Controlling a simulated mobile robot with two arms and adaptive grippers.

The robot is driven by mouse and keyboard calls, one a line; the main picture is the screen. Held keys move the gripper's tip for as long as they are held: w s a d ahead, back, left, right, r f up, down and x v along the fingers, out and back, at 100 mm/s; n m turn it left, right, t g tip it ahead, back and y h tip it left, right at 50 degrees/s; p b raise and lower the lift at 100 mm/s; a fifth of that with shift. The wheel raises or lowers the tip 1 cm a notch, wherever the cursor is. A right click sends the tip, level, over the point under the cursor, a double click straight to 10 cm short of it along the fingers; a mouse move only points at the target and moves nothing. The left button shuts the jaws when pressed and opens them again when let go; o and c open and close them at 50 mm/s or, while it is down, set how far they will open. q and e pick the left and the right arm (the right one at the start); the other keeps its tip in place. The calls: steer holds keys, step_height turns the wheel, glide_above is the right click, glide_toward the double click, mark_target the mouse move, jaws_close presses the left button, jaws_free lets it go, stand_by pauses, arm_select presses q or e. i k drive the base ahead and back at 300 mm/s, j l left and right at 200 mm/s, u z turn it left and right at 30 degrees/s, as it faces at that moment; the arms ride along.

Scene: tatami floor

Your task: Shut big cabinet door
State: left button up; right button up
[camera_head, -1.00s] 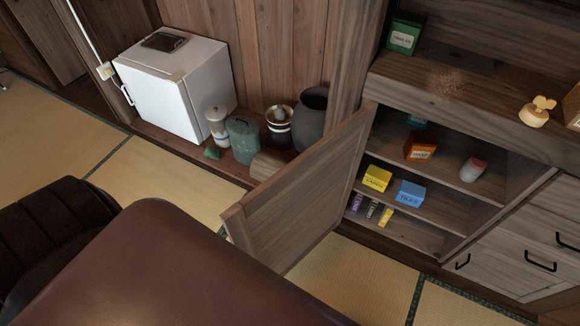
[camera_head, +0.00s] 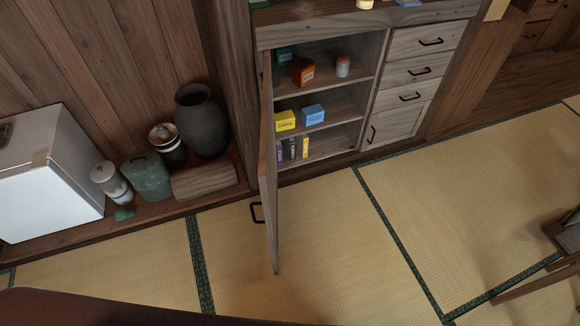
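The big cabinet door (camera_head: 268,175) is a wooden panel hinged at the left side of the cabinet opening. It stands wide open, swung out toward me and seen nearly edge-on. Its black handle (camera_head: 256,212) shows on the door's left side, near the free edge. The wooden cabinet (camera_head: 372,100) is open, with boxes and a jar on its shelves. Neither of my grippers is in view.
Small drawers (camera_head: 420,70) are right of the opening. A white fridge (camera_head: 50,180), a green container (camera_head: 147,178) and a dark vase (camera_head: 202,122) stand left of the door. Tatami (camera_head: 330,240) is clear before the cabinet. A dark red surface (camera_head: 110,308) edges the lower left.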

mark_target(266, 178)
steer(key=j+z, duration=0.45)
steer(key=j, duration=1.05)
steer(key=i+j+z, duration=0.25)
steer(key=j, duration=0.25)
steer(key=k+j, duration=0.25)
steer(key=j, duration=0.15)
steer(key=k+j+u, duration=0.1)
steer(key=k+j, duration=0.45)
steer(key=j, duration=0.25)
steer(key=l+u, duration=0.05)
